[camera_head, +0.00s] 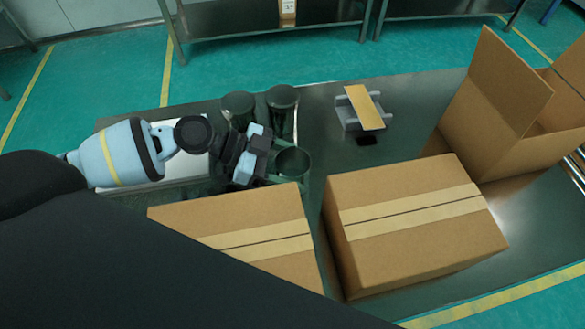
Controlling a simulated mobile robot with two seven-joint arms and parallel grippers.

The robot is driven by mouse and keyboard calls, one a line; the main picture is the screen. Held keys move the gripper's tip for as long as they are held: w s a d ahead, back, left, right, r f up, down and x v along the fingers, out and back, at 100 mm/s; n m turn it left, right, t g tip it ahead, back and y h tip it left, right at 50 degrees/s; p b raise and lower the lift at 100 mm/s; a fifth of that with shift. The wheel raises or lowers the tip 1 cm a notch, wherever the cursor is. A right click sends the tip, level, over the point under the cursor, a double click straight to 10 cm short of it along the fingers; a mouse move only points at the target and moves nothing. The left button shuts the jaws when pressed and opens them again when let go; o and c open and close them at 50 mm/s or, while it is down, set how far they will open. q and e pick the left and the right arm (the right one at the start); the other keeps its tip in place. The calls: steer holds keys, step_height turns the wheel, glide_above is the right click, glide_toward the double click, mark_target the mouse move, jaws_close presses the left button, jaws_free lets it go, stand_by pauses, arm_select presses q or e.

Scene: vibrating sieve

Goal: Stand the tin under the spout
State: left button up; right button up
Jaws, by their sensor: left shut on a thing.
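A dark green open tin (293,164) is beside the jaws of my left gripper (267,163), which is shut on its near-left side. The tin's round mouth faces up. My left arm reaches in from the left over the metal table. Two more dark green cylinders (238,106) and (283,103) stand just behind the gripper. I cannot make out a spout for certain. The lower part of the tin is hidden by the gripper and a carton. My right gripper is not in view.
Two closed cartons (225,212) and (400,195) stand in front of the tin. An open carton (495,110) is at right. A grey stand with a tan plate (362,106) and a small black object (367,140) lie behind. A white flat-topped object (175,168) is under my arm.

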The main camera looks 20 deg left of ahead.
arm_select(q)
step_height(320, 180, up, 10)
steer(key=shift+p, duration=0.3)
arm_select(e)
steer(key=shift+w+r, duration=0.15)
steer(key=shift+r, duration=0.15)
